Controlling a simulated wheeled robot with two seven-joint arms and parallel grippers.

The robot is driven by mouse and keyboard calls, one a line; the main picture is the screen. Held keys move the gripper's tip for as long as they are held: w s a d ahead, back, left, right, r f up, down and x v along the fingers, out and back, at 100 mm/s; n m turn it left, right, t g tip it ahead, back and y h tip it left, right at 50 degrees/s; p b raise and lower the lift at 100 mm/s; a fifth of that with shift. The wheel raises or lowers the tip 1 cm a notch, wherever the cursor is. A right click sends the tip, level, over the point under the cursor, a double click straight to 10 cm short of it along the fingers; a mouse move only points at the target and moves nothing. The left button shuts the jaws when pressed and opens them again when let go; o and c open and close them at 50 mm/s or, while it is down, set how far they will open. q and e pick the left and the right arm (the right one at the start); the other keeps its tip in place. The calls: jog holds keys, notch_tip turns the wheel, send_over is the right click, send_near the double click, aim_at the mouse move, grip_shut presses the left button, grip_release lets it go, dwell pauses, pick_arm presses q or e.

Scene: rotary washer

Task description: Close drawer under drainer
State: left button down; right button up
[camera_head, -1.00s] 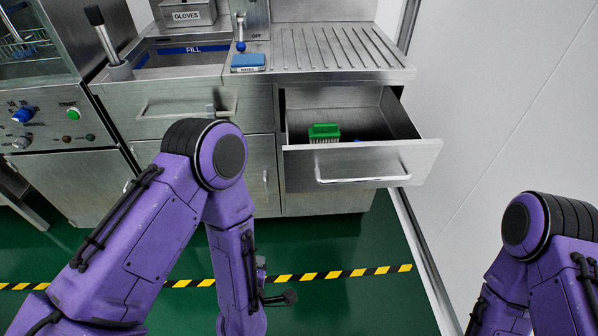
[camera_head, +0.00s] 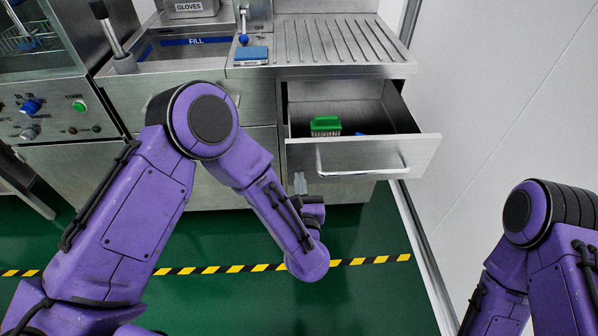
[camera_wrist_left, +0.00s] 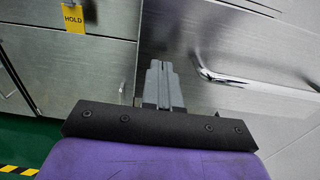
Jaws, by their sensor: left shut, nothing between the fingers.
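The drawer (camera_head: 365,160) under the ribbed drainer (camera_head: 335,47) is pulled open, with its bar handle (camera_head: 362,170) on the front. A green brush (camera_head: 325,125) and a small blue item lie inside it.
A sink (camera_head: 185,55) with a FILL label lies left of the drainer. A blue sponge (camera_head: 251,53) sits by the tap lever. A white wall (camera_head: 500,110) stands close on the right. Green floor with a yellow-black stripe (camera_head: 370,261) is clear in front.

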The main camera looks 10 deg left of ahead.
aim_at(298, 165)
pick_arm(q)
jog(key=shift+x, duration=1.45)
pick_arm(e)
jog(key=shift+r, duration=0.2)
